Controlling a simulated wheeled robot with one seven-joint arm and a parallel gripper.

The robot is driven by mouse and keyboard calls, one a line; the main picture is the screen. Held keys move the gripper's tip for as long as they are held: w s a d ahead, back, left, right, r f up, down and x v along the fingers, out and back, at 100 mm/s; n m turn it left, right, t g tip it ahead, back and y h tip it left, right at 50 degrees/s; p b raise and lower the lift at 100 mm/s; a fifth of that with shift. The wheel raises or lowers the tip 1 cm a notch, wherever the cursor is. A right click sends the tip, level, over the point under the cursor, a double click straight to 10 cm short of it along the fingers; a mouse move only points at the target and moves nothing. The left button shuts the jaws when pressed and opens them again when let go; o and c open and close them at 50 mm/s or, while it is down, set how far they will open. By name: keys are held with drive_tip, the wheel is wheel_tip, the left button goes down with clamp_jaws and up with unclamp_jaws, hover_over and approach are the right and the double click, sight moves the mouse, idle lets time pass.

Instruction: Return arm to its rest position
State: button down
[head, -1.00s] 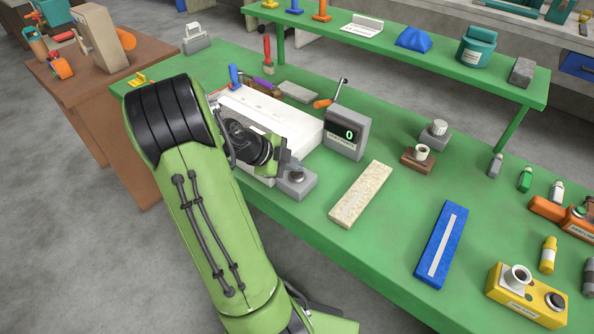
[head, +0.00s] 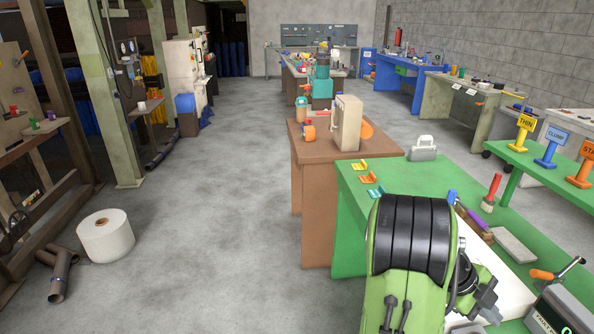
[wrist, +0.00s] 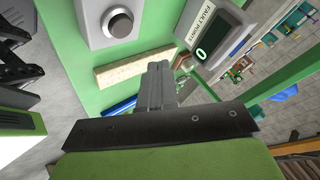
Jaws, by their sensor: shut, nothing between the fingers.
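My gripper (wrist: 160,85) shows in the wrist view with its two fingers together and nothing held between them. It is over the green bench (wrist: 85,72), below a grey box with a round knob (wrist: 117,22) in that picture. In the head view my green arm with its black ribbed joint stands in front of the green bench (head: 345,215), and the gripper end (head: 486,298) is partly hidden behind the arm at the lower right.
A grey display box (wrist: 212,38) and a beige block (wrist: 128,70) are close to the gripper. A brown bench (head: 312,185) adjoins the green one. A white roll (head: 106,237) and brown pipes (head: 60,275) lie on the left floor; the grey floor (head: 215,230) between is clear.

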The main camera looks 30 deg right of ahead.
drive_tip(key=w+a+r+n+t+y+p, duration=0.1)
drive_tip(key=w+a+r+n+t, duration=0.3)
drive_tip(key=w+a+n, duration=0.45)
drive_tip(key=w+a+r+n+t+y+p, duration=0.1)
drive_tip(key=w+a+r+n+t, duration=0.4)
drive_tip(key=a+n, duration=0.6)
drive_tip(key=s+a+r+n+t+y+p, duration=0.1)
drive_tip(key=s+a+r+n+y, duration=0.1)
drive_tip(key=a+n, duration=0.6)
drive_tip(key=s+a+r+n+t+y, duration=0.1)
drive_tip(key=s+a+n+t+y, duration=0.1)
drive_tip(key=a+n, duration=0.7)
drive_tip(key=s+a, duration=0.1)
drive_tip(key=a, duration=0.1)
drive_tip(key=shift+a+r+p, duration=0.35)
drive_tip(key=shift+d, duration=0.1)
